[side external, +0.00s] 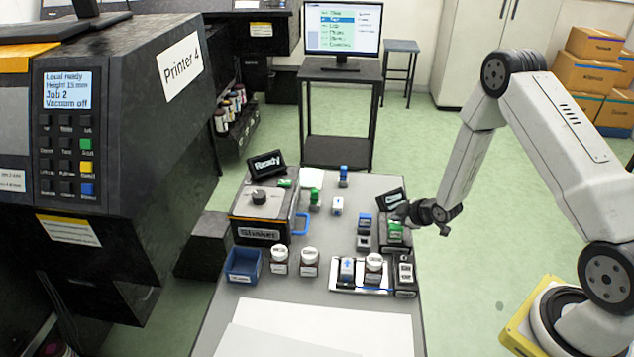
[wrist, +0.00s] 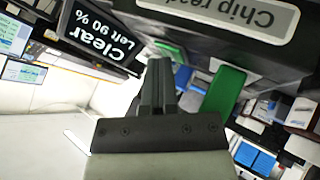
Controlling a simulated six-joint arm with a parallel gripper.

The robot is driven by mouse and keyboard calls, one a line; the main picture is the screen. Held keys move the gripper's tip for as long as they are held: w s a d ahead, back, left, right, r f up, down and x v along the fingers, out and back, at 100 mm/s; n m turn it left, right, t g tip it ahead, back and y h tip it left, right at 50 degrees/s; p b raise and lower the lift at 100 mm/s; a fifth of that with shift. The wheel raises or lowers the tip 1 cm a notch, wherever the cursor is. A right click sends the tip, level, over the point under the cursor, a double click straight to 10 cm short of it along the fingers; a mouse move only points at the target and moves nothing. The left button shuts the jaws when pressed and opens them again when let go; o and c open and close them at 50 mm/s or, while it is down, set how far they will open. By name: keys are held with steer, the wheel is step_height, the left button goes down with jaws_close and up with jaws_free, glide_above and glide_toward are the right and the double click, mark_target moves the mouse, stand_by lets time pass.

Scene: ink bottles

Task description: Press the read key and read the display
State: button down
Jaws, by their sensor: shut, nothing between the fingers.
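The chip reader (wrist: 220,12) is a dark box with a light name label, upside down and partly cut off in the wrist view. Its tilted black display (wrist: 100,35) reads "Clear" and "Left 90 %". In the side view the display (side external: 390,199) stands at the table's right edge, its text too small to read. My gripper (wrist: 158,65) is shut and empty, its fingertips close to the reader's front. A green part shows just behind the fingertips; I cannot tell whether they touch it. A larger green block (wrist: 225,90) lies to their right. In the side view my gripper (side external: 402,212) is over the reader.
A shaker (side external: 260,215) with a "Ready" display stands at the table's left. A blue bin (side external: 243,265), white-capped bottles (side external: 309,262) and a white tray (side external: 345,288) sit in front. White sheets (side external: 290,335) cover the near table. The printer (side external: 100,120) stands far left.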

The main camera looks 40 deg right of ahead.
steer(key=shift+r, duration=0.85)
steer(key=shift+r, duration=2.5)
steer(key=shift+r, duration=0.1)
steer(key=s+a+r+m+g, duration=0.6)
steer(key=s+a+r+m, duration=0.2)
steer(key=s+a+r, duration=0.5)
steer(key=s+a, duration=0.2)
steer(key=s, duration=0.1)
steer(key=shift+s+a+r+g, duration=0.2)
steer(key=shift+a+r+g, duration=0.1)
steer(key=shift+a+r, duration=0.1)
